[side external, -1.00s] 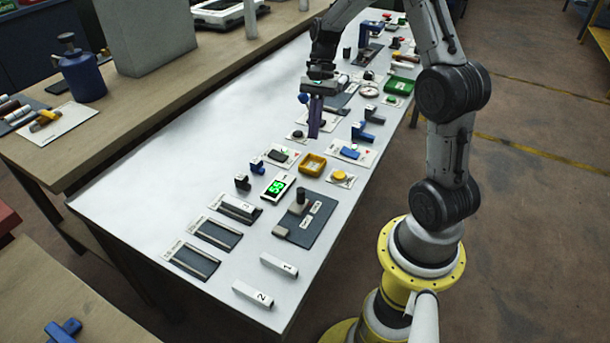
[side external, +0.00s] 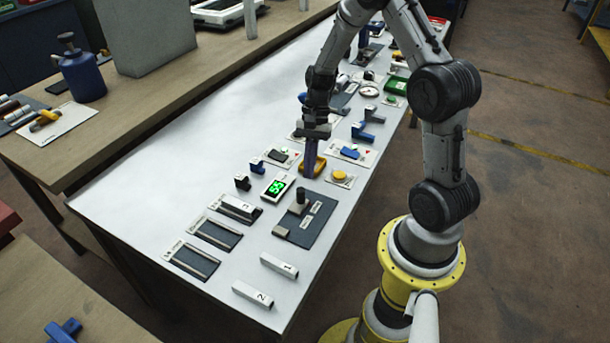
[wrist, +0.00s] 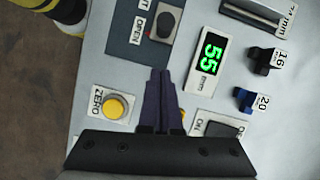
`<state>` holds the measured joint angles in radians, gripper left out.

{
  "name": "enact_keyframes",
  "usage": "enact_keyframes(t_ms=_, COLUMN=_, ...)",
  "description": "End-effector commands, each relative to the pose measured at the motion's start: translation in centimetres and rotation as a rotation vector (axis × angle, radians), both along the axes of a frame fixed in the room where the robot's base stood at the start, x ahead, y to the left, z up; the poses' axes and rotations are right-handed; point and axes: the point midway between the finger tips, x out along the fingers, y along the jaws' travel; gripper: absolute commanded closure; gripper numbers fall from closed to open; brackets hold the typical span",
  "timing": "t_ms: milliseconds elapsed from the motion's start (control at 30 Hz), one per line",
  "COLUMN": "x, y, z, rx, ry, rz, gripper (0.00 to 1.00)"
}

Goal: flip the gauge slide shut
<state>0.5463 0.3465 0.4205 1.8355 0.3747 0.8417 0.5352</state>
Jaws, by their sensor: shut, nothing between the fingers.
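The gauge slide is a dark plate (side external: 315,222) with two white labels and an upright dark knob (side external: 300,197). A grey block (side external: 281,231) sits at the plate's near left corner. In the wrist view the knob (wrist: 166,22) stands beside the label reading OPEN (wrist: 138,28); the other label is cut off by the top edge. The gauge display (wrist: 208,56) shows green 55 mm, also in the side view (side external: 277,188).
A yellow ZERO button (wrist: 115,106) is left of my fingers in the wrist view. Small numbered blocks (wrist: 262,60) stand beside the display. The table's left part (side external: 170,170) is clear.

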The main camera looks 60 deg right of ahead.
Motion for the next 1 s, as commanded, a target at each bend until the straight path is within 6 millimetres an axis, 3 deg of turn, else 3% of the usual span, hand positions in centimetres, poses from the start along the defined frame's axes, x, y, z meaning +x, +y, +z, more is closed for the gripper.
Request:
enact_keyframes(t_ms=233, x=-0.6, y=3.1, z=0.3, rx=-0.001, ry=-0.005, rz=0.004, gripper=1.0)
enact_keyframes(t_ms=733, x=-0.7, y=3.8, z=0.3, rx=-0.001, ry=-0.005, rz=0.002, gripper=1.0)
enact_keyframes(t_ms=1000, x=-0.7, y=8.3, z=0.4, rx=-0.001, ry=-0.002, rz=0.006, gripper=1.0)
